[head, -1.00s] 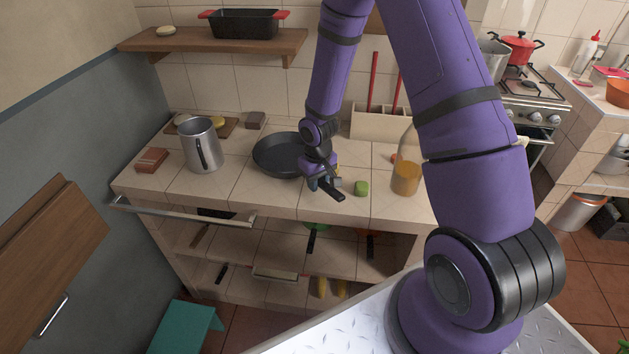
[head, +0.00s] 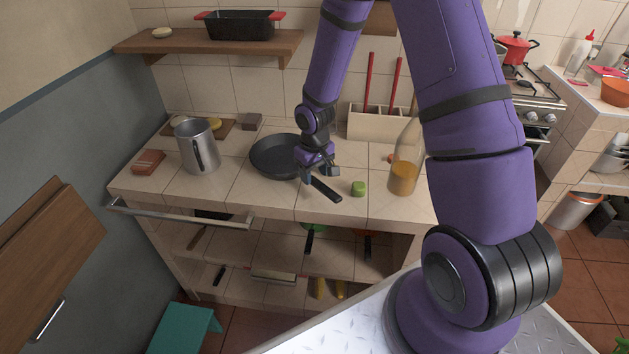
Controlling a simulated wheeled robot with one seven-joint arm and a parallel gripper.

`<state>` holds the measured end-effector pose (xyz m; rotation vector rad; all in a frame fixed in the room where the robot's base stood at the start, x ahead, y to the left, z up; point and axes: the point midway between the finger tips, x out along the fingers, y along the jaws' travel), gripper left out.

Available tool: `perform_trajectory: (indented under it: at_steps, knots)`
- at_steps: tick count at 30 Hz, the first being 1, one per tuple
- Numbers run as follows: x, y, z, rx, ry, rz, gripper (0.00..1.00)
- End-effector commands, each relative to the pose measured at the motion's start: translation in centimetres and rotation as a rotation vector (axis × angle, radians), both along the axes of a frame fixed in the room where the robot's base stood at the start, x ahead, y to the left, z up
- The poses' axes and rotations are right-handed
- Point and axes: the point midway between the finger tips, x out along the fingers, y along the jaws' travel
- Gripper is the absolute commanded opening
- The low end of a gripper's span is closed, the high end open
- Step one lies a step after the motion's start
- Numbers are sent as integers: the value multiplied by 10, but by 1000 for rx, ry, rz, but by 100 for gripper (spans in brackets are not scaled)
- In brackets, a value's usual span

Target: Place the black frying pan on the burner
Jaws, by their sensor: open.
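The black frying pan (head: 271,156) lies on the tiled counter, with its handle (head: 326,190) pointing toward the front right. My gripper (head: 318,174) is open and hangs just above the pan's handle, near where it meets the pan body. It hides the inner part of the handle and the pan's right rim. I cannot tell whether the fingers straddle the handle or touch it. The stove with its burners (head: 525,88) stands at the far right, beyond my arm, and my arm covers part of it.
A metal pitcher (head: 198,147) stands left of the pan. A utensil box (head: 373,122) is at the back. A red pot (head: 517,47) sits on the stove.

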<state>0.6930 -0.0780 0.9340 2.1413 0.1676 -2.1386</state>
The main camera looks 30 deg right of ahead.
Motion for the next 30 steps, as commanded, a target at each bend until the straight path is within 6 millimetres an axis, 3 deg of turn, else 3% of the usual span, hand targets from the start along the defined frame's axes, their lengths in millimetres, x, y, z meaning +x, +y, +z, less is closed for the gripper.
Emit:
perform_trajectory:
  at_steps: [9, 20, 23, 30]
  knots:
    - [0, 0, 59, -1, -3, 0, 53]
    - [-2, 0, 93, -8, -9, 0, 53]
    - [-6, -2, 115, -25, -29, -6, 53]
    - [-35, -4, 196, -77, -111, -36, 53]
